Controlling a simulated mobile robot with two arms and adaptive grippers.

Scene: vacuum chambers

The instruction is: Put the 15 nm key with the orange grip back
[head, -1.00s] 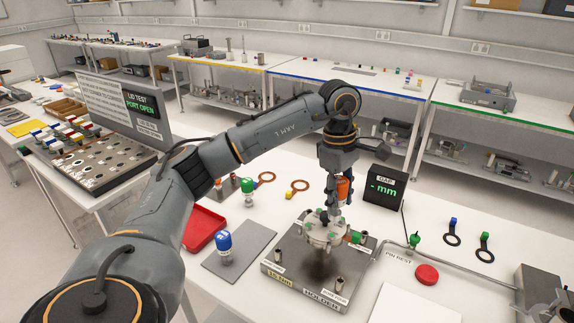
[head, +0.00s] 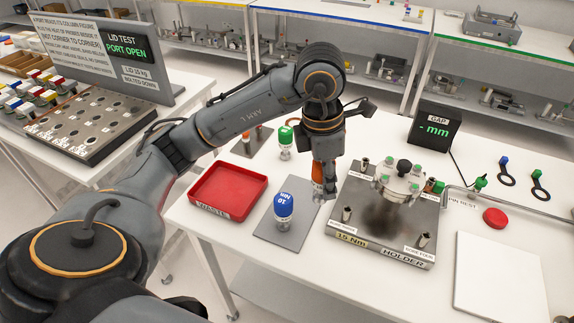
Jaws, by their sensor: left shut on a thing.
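My left gripper (head: 325,192) is shut on the key with the orange grip (head: 318,172). It holds the key between the grey mat (head: 297,238) and the steel holder plate (head: 385,250). The key's lower end is hidden by the fingers, so I cannot tell whether it touches anything. A blue-grip key marked 10 Nm (head: 284,206) stands upright on the mat. A green-grip key (head: 286,138) stands behind it. The holder plate has a 15 Nm label on its front and carries a round lidded port (head: 401,182). My right gripper is not in view.
A red waste tray (head: 228,190) lies left of the mat. A perforated rack (head: 100,125) with coloured items stands at the left. A gap display (head: 435,130), a red disc (head: 495,218) and a white sheet (head: 500,275) lie to the right.

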